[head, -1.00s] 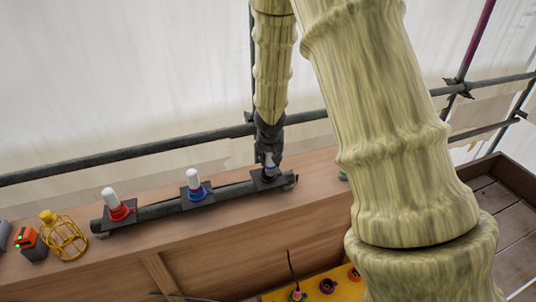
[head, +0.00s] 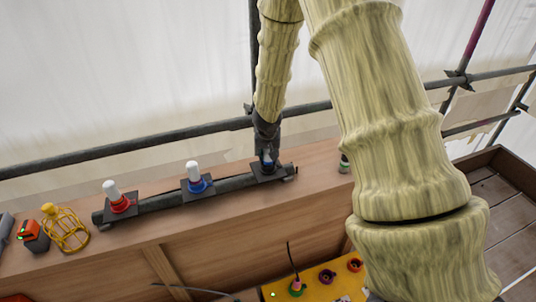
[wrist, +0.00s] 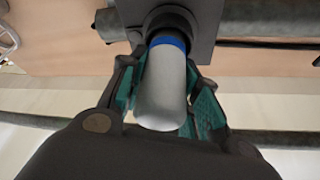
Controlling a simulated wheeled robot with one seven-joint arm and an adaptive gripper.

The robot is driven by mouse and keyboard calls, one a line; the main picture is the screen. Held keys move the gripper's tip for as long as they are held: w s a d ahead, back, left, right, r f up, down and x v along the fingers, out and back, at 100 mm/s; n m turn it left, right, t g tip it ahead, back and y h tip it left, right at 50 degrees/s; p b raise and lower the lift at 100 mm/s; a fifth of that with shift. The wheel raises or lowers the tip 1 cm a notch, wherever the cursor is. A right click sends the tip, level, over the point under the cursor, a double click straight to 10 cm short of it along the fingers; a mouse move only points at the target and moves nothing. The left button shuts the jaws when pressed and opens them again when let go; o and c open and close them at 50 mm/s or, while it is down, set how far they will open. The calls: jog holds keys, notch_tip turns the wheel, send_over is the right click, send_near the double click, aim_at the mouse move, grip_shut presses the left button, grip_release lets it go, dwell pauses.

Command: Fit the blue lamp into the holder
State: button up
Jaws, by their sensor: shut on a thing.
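The blue lamp, a white cylinder with a blue band (wrist: 160,85), is between the teal pads of my gripper (wrist: 164,98) in the wrist view. My gripper is shut on it. The lamp's banded end is at a dark round socket on a grey plate, the holder (wrist: 203,20). I cannot tell how deep it sits. In the head view my gripper (head: 267,148) points down over the right-hand plate (head: 283,174) of the dark bar, and mostly hides the lamp.
The dark bar (head: 158,207) on the wooden ledge also carries a white lamp with a red base (head: 118,198) and one with a blue base (head: 196,178). A yellow cage (head: 66,229) and an orange-and-black device (head: 34,235) stand left. A scaffold rail (head: 150,149) runs behind.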

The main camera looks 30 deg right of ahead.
jog(key=shift+f+b, duration=0.35)
jog(key=shift+b, duration=0.25)
jog(key=o, duration=1)
jog(key=shift+s+a, duration=0.1)
jog(key=shift+o, duration=0.2)
jog(key=shift+f, duration=0.15)
jog(key=shift+r, duration=0.2)
